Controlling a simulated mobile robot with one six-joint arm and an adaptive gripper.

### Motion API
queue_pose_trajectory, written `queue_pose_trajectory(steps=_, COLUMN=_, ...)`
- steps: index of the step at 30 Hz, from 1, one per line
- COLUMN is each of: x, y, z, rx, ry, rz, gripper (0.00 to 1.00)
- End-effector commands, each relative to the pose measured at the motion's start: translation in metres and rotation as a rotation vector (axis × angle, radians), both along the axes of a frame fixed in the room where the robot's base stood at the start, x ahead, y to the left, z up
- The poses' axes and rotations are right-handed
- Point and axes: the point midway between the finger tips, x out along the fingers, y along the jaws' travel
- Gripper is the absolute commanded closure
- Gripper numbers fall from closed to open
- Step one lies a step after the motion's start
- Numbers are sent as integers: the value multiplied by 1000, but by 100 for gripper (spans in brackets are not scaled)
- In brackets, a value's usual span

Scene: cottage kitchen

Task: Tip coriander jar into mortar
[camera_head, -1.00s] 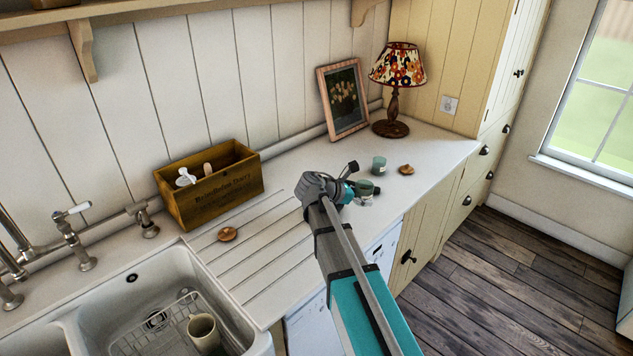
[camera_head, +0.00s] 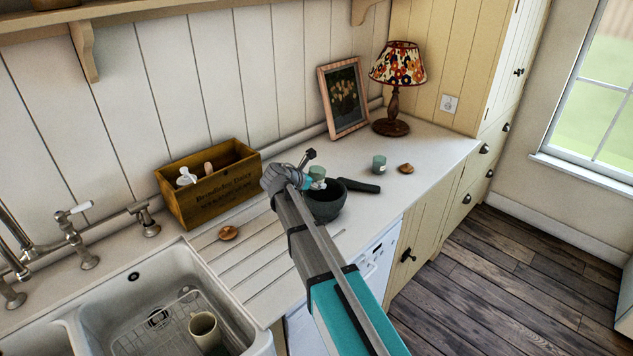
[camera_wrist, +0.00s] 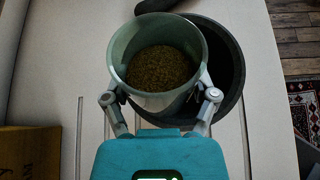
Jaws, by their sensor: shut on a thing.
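My gripper (camera_wrist: 160,102) is shut on a pale green jar (camera_wrist: 117,62). The jar's open top shows brownish-green coriander (camera_wrist: 162,68) inside; it looks about upright. In the head view the held jar (camera_head: 317,172) is partly hidden by my gripper (camera_head: 310,182), above the far-left part of the mortar's rim. The dark grey mortar (camera_head: 328,205) stands on the counter, partly covered by my arm. In the wrist view the mortar (camera_wrist: 234,60) lies behind and right of the jar, its opening partly hidden. I cannot tell whether they touch.
A dark pestle (camera_head: 360,186) lies right of the mortar. Another green jar (camera_head: 379,165) and a round wooden piece (camera_head: 406,169) stand farther right. A wooden crate (camera_head: 210,188), another round wooden piece (camera_head: 228,233) and the sink (camera_head: 235,335) are left. The lamp (camera_head: 392,127) stands at the back.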

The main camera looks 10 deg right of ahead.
Motion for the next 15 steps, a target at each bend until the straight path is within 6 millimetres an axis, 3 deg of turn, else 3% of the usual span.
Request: queue_pose_trajectory(steps=15, x=-1, y=4, z=9, rx=173, ry=11, rz=-3, gripper=76)
